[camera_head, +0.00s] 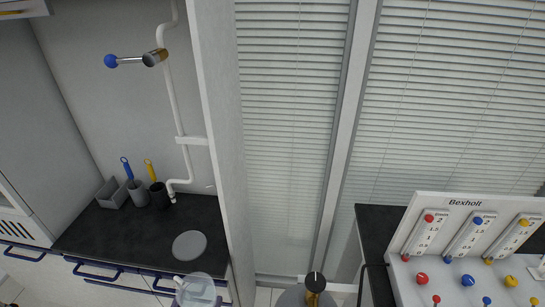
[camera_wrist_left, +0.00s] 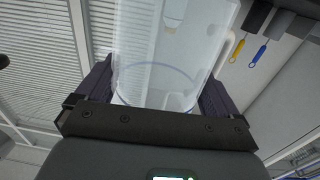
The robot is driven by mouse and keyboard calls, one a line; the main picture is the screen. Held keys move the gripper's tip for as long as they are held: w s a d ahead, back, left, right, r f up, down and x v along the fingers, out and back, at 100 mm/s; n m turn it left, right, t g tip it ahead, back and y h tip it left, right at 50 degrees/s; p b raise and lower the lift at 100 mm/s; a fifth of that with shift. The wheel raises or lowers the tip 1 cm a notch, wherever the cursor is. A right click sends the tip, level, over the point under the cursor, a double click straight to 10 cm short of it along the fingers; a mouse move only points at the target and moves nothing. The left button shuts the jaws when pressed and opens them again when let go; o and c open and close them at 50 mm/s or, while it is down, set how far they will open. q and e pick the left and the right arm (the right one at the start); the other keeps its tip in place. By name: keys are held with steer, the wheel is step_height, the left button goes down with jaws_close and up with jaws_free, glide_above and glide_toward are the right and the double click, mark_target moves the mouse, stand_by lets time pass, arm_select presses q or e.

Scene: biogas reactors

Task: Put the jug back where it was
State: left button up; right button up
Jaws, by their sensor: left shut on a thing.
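The jug (camera_head: 197,291) is clear, with a pale handle. It shows at the bottom edge of the head view, in front of the dark counter, and its lower part is cut off. In the left wrist view the jug (camera_wrist_left: 170,65) fills the space between the dark fingers of my left gripper (camera_wrist_left: 155,90). The gripper is shut on the jug's body, and the handle is at the right. A round grey disc (camera_head: 189,245) lies bare on the counter, just beyond the jug. My right gripper is not in view.
The dark counter (camera_head: 120,236) holds a grey tray (camera_head: 112,194) and two cups with blue- and yellow-handled tools at the back. A white pipe and blue-knobbed lever (camera_head: 128,60) are above. A brass valve with a black knob (camera_head: 315,284) and the Bexholt panel (camera_head: 465,245) are at right.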

arm_select(q)
steer(key=r+y, duration=0.1)
steer(key=r, duration=0.1)
steer(key=a+r+n, duration=0.1)
steer(key=r, duration=0.1)
steer(key=a+r+y+p, duration=0.1)
steer(key=r, duration=0.2)
steer(key=shift+s+n+y, duration=0.25)
steer(key=shift+n+y, duration=0.05)
step_height(320, 180, up, 19)
steer(key=p, duration=2.9)
glide_above(185, 294)
steer(key=s+d, duration=0.2)
steer(key=s, duration=0.3)
steer(key=shift+w+a+r, duration=0.1)
steer(key=shift+w, duration=0.05)
